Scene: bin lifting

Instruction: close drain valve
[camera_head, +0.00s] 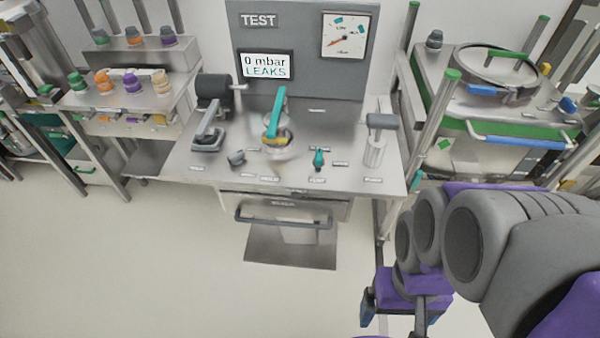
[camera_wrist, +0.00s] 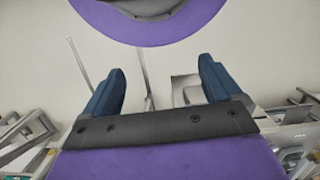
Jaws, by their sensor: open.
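The test bench (camera_head: 345,185) stands in front of me with several controls on its top. A small teal valve handle (camera_head: 319,158) stands upright at the front right of the bench top. A small dark grey knob (camera_head: 237,158) sits at the front left. The labels are too small to read, so I cannot tell which one is the drain valve. A long teal lever (camera_head: 277,112) rises tilted from the round fitting in the middle. My gripper (camera_head: 402,312) is right of and below the bench in the head view, apart from it. In the wrist view my gripper (camera_wrist: 161,85) is open and empty.
A grey lever (camera_head: 207,128) and a grey-handled cylinder (camera_head: 376,145) flank the bench top. The panel screen (camera_head: 266,66) reads "0 mbar LEAKS". A gauge (camera_head: 345,36) is beside it. A cart (camera_head: 500,135) with upright posts stands right. Floor in front is clear.

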